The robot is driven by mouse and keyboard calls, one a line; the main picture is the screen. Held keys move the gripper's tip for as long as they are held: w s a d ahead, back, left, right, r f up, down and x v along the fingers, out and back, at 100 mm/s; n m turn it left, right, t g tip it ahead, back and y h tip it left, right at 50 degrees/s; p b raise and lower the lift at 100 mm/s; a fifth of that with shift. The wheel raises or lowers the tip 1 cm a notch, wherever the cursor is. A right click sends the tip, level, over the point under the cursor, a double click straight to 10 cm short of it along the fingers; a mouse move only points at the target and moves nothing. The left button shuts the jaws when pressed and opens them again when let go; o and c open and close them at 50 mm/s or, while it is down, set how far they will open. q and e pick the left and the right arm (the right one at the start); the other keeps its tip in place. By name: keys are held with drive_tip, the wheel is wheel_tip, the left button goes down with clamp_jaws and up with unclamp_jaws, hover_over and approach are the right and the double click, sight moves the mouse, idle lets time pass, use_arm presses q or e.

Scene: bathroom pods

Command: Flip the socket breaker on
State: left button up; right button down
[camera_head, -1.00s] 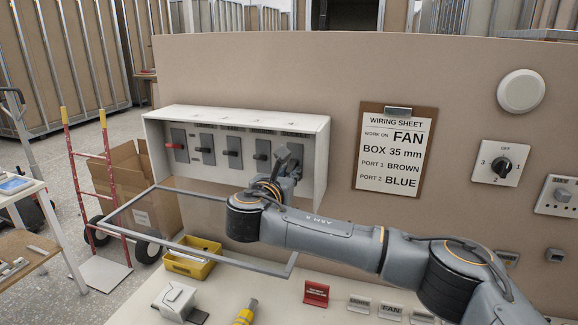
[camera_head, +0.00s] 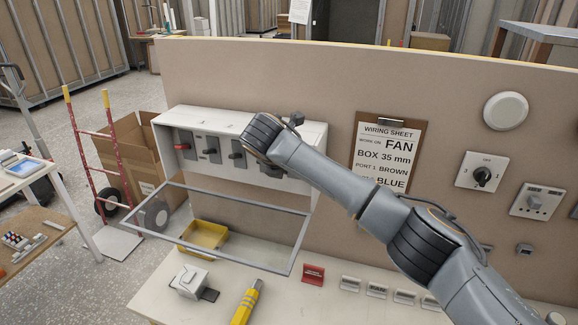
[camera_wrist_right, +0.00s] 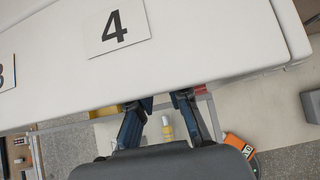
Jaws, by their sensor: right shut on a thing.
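The white breaker box (camera_head: 300,132) is on the panel, with its clear framed door (camera_head: 300,245) hanging open. A breaker with a red lever (camera_head: 182,147) is at its left, with black-levered breakers (camera_head: 210,153) beside it. Their labels are too small to read. My right wrist covers the right-hand breakers in the head view. In the right wrist view, my right gripper (camera_wrist_right: 164,101) reaches past the box's top edge below the number 4 label (camera_wrist_right: 116,27). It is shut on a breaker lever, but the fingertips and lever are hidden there. My left gripper is out of view.
A clipboard (camera_head: 400,127) with a wiring sheet, a rotary switch (camera_head: 482,175) and a socket plate (camera_head: 535,201) are right of the box. A yellow bin (camera_head: 205,238) and a yellow tool (camera_head: 245,303) lie on the bench below. The open door juts out over the bench.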

drive_tip(key=shift+r+g, duration=0.15)
drive_tip(key=shift+g, duration=0.15)
idle(0.4)
drive_tip(key=c, duration=1.3)
unclamp_jaws()
drive_tip(key=shift+w, duration=0.1)
drive_tip(key=v, duration=1.2)
drive_tip(key=shift+d, duration=0.1)
